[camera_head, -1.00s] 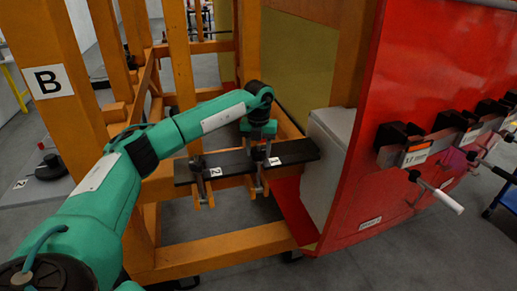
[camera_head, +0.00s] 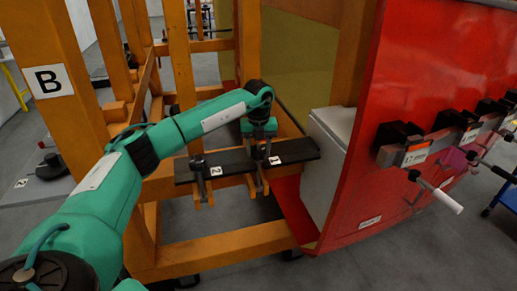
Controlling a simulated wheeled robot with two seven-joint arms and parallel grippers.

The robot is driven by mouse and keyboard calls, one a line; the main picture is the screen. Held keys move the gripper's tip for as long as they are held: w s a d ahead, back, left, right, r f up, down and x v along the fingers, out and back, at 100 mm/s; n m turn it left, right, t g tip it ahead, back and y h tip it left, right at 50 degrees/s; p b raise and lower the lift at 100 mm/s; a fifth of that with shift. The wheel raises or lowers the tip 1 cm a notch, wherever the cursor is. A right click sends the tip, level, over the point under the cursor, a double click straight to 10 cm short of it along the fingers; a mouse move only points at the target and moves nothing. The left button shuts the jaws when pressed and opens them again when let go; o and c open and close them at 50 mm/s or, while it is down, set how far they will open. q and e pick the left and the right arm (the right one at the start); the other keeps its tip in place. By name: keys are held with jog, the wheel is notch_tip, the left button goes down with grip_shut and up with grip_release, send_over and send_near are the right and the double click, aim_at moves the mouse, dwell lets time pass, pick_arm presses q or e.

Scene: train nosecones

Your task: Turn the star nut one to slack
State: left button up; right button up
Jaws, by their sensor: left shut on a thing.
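My left arm reaches in from the left. Its gripper (camera_head: 259,145) points down over the right clamp (camera_head: 261,170) on a dark bar (camera_head: 235,162). The gripper is shut at the top of this clamp, where star nut one sits; the nut itself is hidden by the fingers. A small white label lies just right of the gripper, too small to read surely. A second clamp (camera_head: 199,178) stands farther left on the bar, beside a label reading 2. My right gripper is not in view.
The dark bar lies on an orange wooden frame (camera_head: 215,248), with upright posts left of and behind my arm. A grey box (camera_head: 330,160) and a large red nosecone panel (camera_head: 400,70) stand close on the right. Several black clamps with handles (camera_head: 440,197) stick out from the panel.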

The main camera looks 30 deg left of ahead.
pick_arm(q)
jog(key=o, duration=1)
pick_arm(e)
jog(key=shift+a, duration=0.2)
pick_arm(q)
notch_tip(320, 180, up, 9)
jog(key=shift+f+b, duration=0.1)
jog(key=shift+b, duration=0.9)
notch_tip(320, 180, up, 5)
jog(key=shift+r, duration=0.1)
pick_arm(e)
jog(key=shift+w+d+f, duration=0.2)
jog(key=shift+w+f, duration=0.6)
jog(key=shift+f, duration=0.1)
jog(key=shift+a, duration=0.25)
